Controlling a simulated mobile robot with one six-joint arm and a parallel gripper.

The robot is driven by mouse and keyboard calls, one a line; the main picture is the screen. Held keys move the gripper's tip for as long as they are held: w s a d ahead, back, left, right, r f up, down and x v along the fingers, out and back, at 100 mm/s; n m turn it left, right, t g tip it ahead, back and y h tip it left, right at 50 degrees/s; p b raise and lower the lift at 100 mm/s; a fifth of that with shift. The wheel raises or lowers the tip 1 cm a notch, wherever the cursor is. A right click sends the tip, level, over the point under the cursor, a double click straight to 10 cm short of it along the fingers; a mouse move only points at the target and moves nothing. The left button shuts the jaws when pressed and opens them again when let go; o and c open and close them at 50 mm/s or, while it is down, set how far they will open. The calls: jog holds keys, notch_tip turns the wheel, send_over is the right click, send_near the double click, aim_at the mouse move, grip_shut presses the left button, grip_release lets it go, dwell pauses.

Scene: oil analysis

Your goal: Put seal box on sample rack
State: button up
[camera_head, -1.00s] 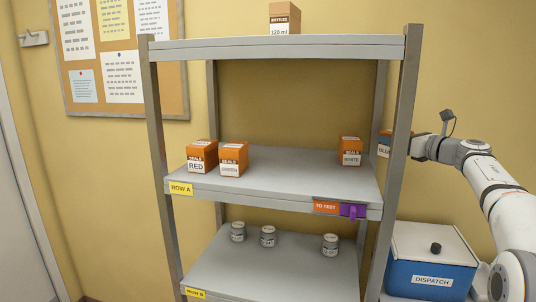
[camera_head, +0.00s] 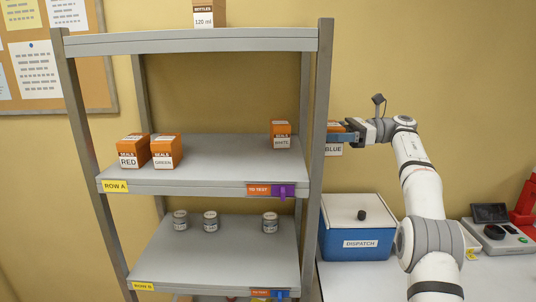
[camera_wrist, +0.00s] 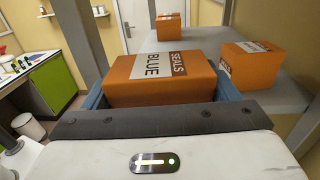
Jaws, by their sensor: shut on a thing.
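My gripper (camera_head: 350,134) is shut on an orange seal box labelled BLUE (camera_head: 334,150), just right of the rack's right front post. In the wrist view the blue seal box (camera_wrist: 160,80) sits between the fingers, with its label up toward the camera. The grey sample rack (camera_head: 215,180) has RED (camera_head: 133,152), GREEN (camera_head: 166,152) and WHITE (camera_head: 281,136) seal boxes on its ROW A shelf. RED and GREEN stand at the left, WHITE at the right. The post partly hides the held box in the head view.
Grey jars (camera_head: 211,222) stand on the ROW B shelf. A bottles box (camera_head: 209,14) is on the top shelf. A blue dispatch cooler (camera_head: 352,228) stands right of the rack. The middle of ROW A is clear. An instrument (camera_head: 496,234) is on the right bench.

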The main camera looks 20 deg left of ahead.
jog(key=x, duration=1.2)
jog(key=shift+s+a, duration=0.2)
jog(key=shift+a, duration=0.15)
jog(key=shift+f+p, duration=0.75)
jog(key=shift+f, duration=0.95)
jog(key=shift+f+b, duration=0.3)
jog(key=shift+b, duration=0.15)
jog(key=o, duration=1)
jog(key=shift+r, duration=0.1)
jog(key=shift+r, duration=0.1)
